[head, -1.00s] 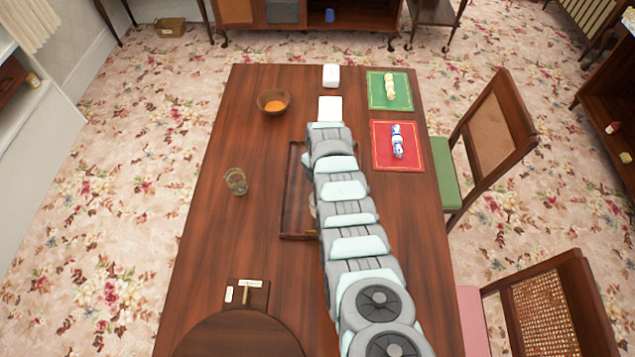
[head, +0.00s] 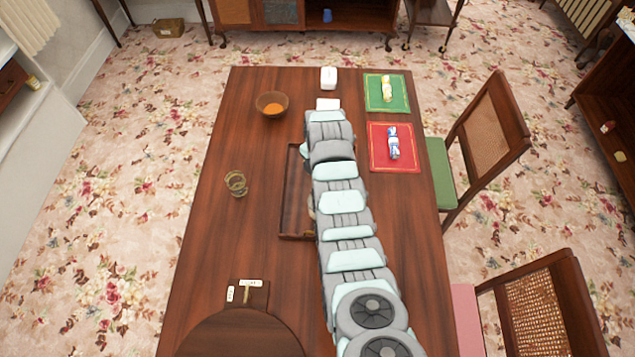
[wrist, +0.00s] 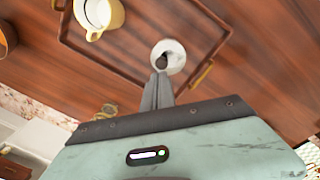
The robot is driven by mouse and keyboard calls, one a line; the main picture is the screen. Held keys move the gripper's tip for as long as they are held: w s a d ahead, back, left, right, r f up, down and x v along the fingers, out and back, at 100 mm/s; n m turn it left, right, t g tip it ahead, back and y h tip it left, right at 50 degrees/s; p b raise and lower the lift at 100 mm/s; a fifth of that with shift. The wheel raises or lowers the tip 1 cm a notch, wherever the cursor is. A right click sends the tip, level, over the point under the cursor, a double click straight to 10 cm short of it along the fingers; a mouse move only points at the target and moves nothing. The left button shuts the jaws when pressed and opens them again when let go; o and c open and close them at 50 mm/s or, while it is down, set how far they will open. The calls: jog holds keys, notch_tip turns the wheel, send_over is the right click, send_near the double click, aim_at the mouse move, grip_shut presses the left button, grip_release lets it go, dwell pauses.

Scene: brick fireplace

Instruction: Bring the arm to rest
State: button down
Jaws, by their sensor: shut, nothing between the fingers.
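My arm stretches lengthwise over the wooden table in the head view, and it hides my gripper there. In the wrist view my gripper (wrist: 157,88) is shut and empty, with its fingers together. The fingertips show in front of a white round piece with a dark centre (wrist: 173,50) on the tray (wrist: 135,65); I cannot tell whether they touch it. A cream cup (wrist: 112,17) also stands on the tray. In the head view the tray (head: 294,200) is partly covered by my arm.
The table (head: 225,240) holds a bowl with orange contents (head: 272,104), a glass (head: 236,184), a green mat (head: 375,97), a red mat (head: 380,160) and a round wooden board (head: 240,338). Chairs (head: 490,140) stand along the right side.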

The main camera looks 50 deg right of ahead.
notch_tip(320, 180, up, 7)
jog(key=b, duration=0.1)
dwell(0.3)
